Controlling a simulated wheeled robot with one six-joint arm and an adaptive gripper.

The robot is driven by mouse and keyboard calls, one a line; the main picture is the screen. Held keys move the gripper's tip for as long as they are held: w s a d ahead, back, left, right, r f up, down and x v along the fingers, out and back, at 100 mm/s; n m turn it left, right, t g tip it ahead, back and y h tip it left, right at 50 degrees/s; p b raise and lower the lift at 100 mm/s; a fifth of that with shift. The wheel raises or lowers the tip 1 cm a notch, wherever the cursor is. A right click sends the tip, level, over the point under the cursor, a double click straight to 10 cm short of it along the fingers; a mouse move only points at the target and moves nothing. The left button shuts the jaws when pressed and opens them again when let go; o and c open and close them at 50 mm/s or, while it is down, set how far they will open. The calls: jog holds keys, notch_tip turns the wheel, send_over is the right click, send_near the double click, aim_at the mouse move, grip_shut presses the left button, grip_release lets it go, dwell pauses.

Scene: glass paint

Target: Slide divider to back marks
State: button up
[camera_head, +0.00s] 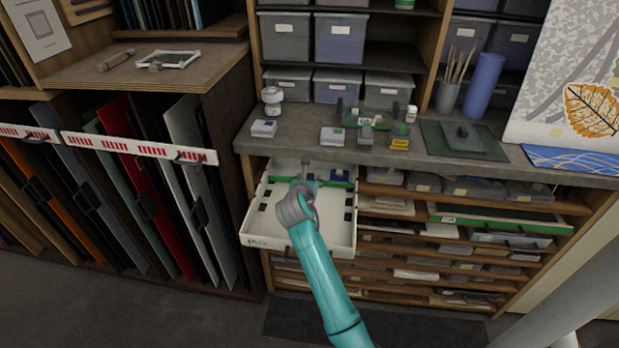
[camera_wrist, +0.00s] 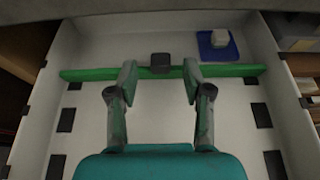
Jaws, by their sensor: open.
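A white drawer tray (camera_head: 255,225) is pulled out below the counter, with dark marks along its left and right inner walls. A green divider bar (camera_wrist: 90,74) lies across the tray toward the back, with a dark knob (camera_wrist: 160,60) at its middle. Its right part shows in the head view (camera_head: 340,184). My gripper (camera_wrist: 159,75) is open, with one finger on each side of the knob and a gap to both. The fingertips reach the divider's line; I cannot tell whether they touch it. In the head view my gripper (camera_head: 305,178) hides much of the divider's middle.
A blue piece with a white block (camera_wrist: 220,40) sits in the tray behind the divider at right. The grey counter (camera_head: 300,140) overhangs the tray's back. Shelves of flat stock (camera_head: 470,240) stand right, upright panels (camera_head: 150,185) left. The tray's front is clear.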

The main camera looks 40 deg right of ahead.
jog(key=v, duration=0.9)
jog(key=shift+r, duration=0.1)
